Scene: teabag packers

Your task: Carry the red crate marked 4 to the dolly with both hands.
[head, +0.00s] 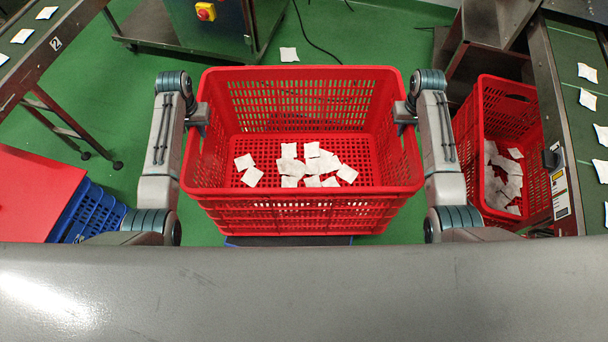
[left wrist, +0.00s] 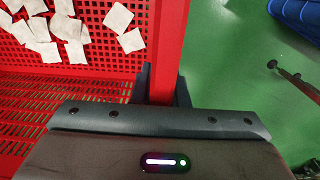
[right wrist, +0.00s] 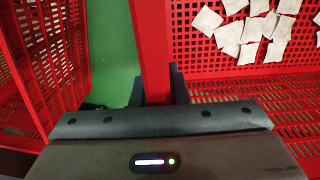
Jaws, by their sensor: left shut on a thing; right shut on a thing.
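A large red crate (head: 310,216) is in front of me, upright, with several white teabags (head: 312,165) lying on its floor. My left gripper (head: 202,116) is shut on the crate's left wall; in the left wrist view its fingers (left wrist: 163,88) straddle the red rim. My right gripper (head: 404,114) is shut on the right wall; its fingers (right wrist: 157,86) straddle that rim in the right wrist view. The number 4 does not show. A blue edge (head: 290,241) shows below the crate's near side; I cannot tell whether it is the dolly.
A second red crate (head: 540,150) with teabags stands close at the right, beside a conveyor (head: 575,60). A red top over blue crates (head: 90,212) stands at the left. A conveyor marked 2 (head: 55,43) and a machine cabinet (head: 215,30) are beyond. Green floor (head: 120,70) is open between.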

